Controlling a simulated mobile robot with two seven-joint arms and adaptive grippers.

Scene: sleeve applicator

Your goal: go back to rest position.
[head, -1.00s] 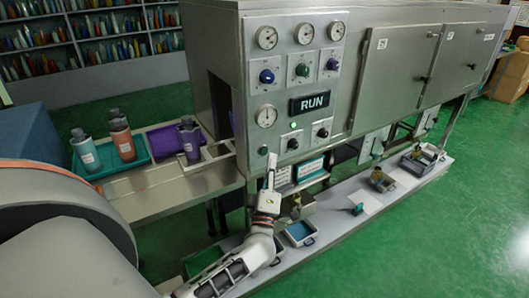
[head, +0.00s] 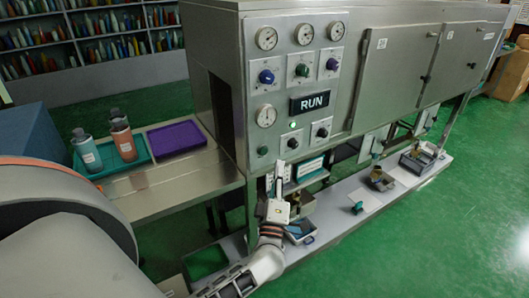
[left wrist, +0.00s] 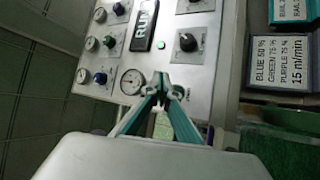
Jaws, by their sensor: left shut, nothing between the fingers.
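My left gripper (head: 279,172) is in front of the machine's (head: 390,75) lower front edge in the head view, below the control panel. Its fingers point up and are shut with nothing between them. In the left wrist view the closed fingertips (left wrist: 161,88) show in front of the panel, near a gauge (left wrist: 132,81). I cannot tell whether they touch anything. The panel's RUN display (head: 314,102) and a small green light (head: 293,125) show in the head view. My right gripper is in neither view.
A low shelf (head: 345,228) with small trays and parts runs below the machine. A label (left wrist: 282,63) shows at right in the wrist view. Green floor is open at right.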

